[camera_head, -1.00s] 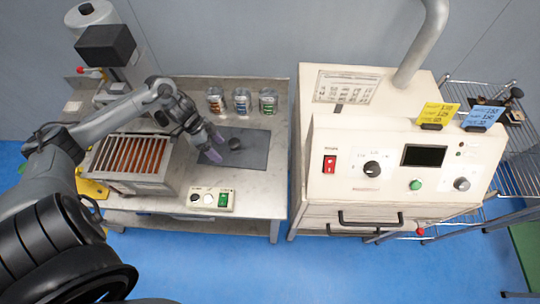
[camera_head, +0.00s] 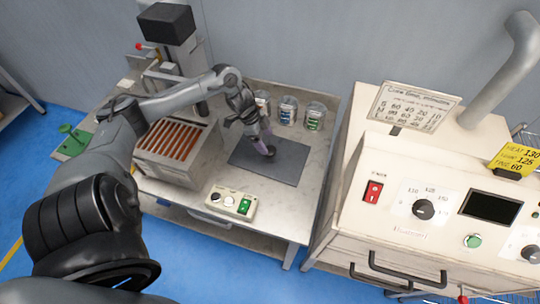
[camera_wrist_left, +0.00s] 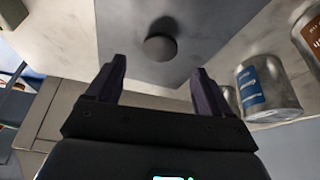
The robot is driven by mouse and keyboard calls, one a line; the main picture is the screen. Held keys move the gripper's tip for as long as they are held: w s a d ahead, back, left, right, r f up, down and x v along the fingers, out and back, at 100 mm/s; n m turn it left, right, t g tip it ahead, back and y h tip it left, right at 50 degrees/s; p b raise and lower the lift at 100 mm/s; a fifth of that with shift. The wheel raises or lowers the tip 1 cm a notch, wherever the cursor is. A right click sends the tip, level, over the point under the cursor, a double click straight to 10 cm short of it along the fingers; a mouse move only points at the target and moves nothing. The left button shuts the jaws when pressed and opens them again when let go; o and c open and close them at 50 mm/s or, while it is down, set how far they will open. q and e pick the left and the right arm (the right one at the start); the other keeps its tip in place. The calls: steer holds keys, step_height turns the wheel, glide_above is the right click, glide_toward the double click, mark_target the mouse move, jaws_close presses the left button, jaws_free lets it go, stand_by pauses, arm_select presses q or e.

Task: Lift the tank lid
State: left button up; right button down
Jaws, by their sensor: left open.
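A flat dark grey plate (camera_head: 290,168), which looks like the tank lid, lies on the metal bench. A dark round knob (camera_head: 270,151) stands on it; in the left wrist view the knob (camera_wrist_left: 160,48) is a grey disc with a shadow beside it. My left gripper (camera_head: 266,146) is over the plate, its purple fingers close to the knob. In the left wrist view my left gripper (camera_wrist_left: 159,72) is open and empty, with the knob beyond and roughly midway between its fingertips. Whether the fingers touch anything is unclear. My right gripper is not in view.
Several labelled jars (camera_head: 288,110) stand behind the plate. A box with copper-coloured bars (camera_head: 175,140) is to its left. A switch box (camera_head: 231,202) sits at the front edge. A cream control cabinet (camera_head: 400,175) stands to the right.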

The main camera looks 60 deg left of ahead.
mark_target(270, 150)
arm_select(q)
steer(key=x, duration=0.1)
steer(key=b+x, duration=0.1)
steer(key=x, duration=0.2)
steer(key=shift+s+f, duration=0.2)
steer(key=shift+f, duration=0.2)
steer(key=shift+w+f, duration=0.15)
steer(key=shift+f, duration=0.05)
steer(key=shift+c, duration=0.5)
steer(key=shift+c, duration=1.1)
jaws_close()
